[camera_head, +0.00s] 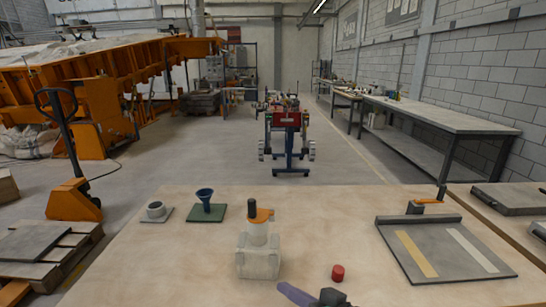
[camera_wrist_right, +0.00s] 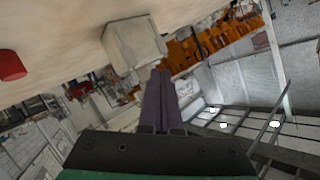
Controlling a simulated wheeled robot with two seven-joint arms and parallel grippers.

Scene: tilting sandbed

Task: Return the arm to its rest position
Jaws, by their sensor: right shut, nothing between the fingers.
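My right gripper (camera_head: 291,292) shows at the bottom middle of the head view, over the front part of the wooden table (camera_head: 180,275). Its purple fingers are shut with nothing between them; they also show in the right wrist view (camera_wrist_right: 160,82). A pale block-shaped fixture (camera_head: 258,262) with an orange and black top piece (camera_head: 260,214) stands on the table, left of and beyond the fingers. The block also shows above the fingertips in the wrist view (camera_wrist_right: 133,45). My left gripper is not in view.
A small red cylinder (camera_head: 338,273) stands right of the gripper. A grey board (camera_head: 445,250) with two strips lies at the table's right. The table's middle right is clear.

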